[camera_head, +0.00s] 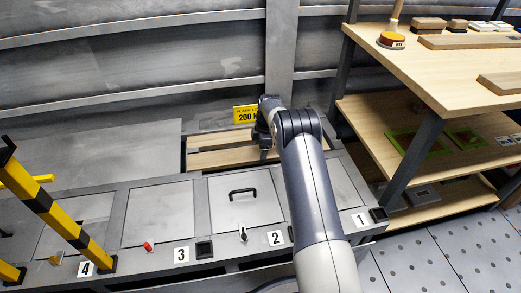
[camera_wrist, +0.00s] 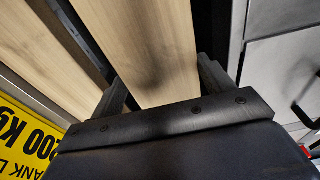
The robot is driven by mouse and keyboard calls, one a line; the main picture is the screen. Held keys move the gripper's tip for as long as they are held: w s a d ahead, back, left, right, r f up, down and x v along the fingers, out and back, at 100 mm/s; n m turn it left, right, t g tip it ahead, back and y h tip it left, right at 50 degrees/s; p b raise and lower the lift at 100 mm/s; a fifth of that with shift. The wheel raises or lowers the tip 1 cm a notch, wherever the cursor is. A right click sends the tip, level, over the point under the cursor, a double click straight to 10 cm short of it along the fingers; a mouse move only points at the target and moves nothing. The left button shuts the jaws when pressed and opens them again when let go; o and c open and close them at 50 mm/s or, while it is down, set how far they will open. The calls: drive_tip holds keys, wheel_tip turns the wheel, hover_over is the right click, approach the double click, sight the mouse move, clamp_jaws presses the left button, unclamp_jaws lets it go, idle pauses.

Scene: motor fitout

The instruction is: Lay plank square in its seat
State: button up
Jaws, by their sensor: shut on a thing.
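My gripper (camera_head: 264,138) is shut on a light wooden plank (camera_wrist: 150,45), with one dark finger against each long edge in the wrist view. In the head view this plank (camera_head: 222,158) lies along the front side of a recess at the back of the grey deck. A second plank (camera_wrist: 45,60) runs beside it on the sign side, with a dark gap between the two. Another dark gap shows along the held plank's other edge. My gripper and arm hide part of the planks in the head view. I cannot tell whether the held plank touches its seat.
A yellow sign (camera_head: 245,114) reading 200 stands behind the recess. Grey hatch panels, one with a black handle (camera_head: 242,193), lie in front. A wooden shelf rack (camera_head: 440,75) stands right. Yellow-black posts (camera_head: 55,215) rise at left. The deck left of the recess is clear.

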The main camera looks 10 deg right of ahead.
drive_tip(key=o, duration=1.4)
wheel_tip(320, 180, up, 11)
drive_tip(key=d+p, duration=0.1)
drive_tip(key=p, duration=0.2)
drive_tip(key=shift+d+f, duration=0.15)
drive_tip(key=shift+d, duration=0.2)
drive_tip(key=shift+f, duration=0.1)
drive_tip(key=f+b, duration=0.1)
drive_tip(key=f, duration=0.2)
drive_tip(key=a+f+b, duration=0.1)
drive_tip(key=f, duration=0.3)
drive_tip(key=f+b, duration=0.1)
drive_tip(key=f, duration=0.2)
drive_tip(key=shift+a+f, duration=0.35)
drive_tip(key=shift+f, duration=0.05)
drive_tip(key=shift+r, duration=0.25)
drive_tip(key=shift+r, duration=0.1)
